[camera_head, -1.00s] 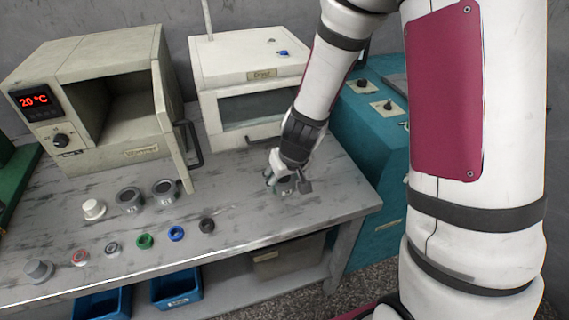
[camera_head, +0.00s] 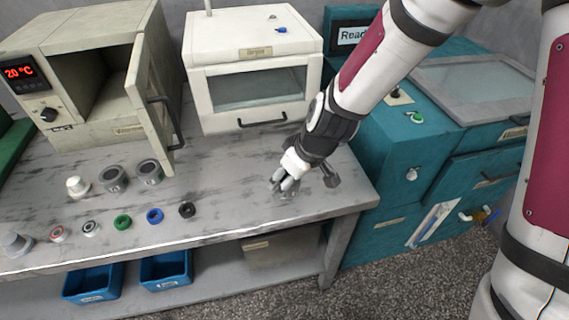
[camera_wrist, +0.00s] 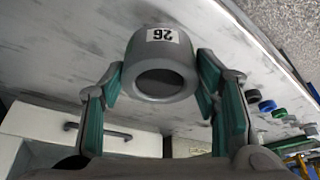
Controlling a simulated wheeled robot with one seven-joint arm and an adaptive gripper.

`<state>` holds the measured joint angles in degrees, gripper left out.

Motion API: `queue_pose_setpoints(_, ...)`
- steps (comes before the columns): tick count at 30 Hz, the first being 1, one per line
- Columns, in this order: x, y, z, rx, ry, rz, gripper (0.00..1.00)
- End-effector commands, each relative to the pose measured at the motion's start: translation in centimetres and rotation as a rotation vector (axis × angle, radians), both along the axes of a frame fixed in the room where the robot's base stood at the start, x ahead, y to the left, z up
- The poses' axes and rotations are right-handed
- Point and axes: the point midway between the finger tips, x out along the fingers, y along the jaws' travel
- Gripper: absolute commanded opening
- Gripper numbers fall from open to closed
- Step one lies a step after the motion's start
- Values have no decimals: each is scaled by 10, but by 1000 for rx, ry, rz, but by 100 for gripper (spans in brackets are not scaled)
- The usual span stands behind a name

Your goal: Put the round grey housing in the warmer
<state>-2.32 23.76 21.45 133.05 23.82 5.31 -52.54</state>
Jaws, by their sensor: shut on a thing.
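The round grey housing (camera_wrist: 160,82) is a short hollow cylinder with a white "26" label, seen between my fingers in the wrist view. My gripper (camera_wrist: 160,77) is shut on it. In the head view my gripper (camera_head: 284,186) is low over the right part of the bench, and the housing is mostly hidden by the fingers. I cannot tell whether it touches the bench. The beige heating box with a red 20 °C display, apparently the warmer (camera_head: 100,132), stands at the back left. Its door (camera_head: 148,95) is open, swung toward the front right.
A white cabinet (camera_head: 255,52) with a shut window stands behind my gripper. Two grey round parts (camera_head: 113,179) and a white part (camera_head: 77,186) stand before the heating box. Several small rings (camera_head: 123,222) line the front. Teal machines (camera_head: 385,160) stand right of the bench.

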Motion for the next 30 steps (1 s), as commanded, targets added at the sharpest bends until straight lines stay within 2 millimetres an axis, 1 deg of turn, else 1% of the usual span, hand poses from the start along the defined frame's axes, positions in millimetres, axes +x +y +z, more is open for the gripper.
queue_pose_setpoints(1,12,5,-1,0,-2,1,14)
queue_pose_setpoints(6,51,14,-4,1,-2,0,14)
queue_pose_setpoints(9,69,19,-6,0,-1,0,14)
queue_pose_setpoints(12,81,21,-7,0,-2,-2,14)
queue_pose_setpoints(17,87,23,-11,-1,1,-1,14)
queue_pose_setpoints(25,87,22,-41,1,2,-2,14)
queue_pose_setpoints(30,87,23,-43,0,-2,-2,14)
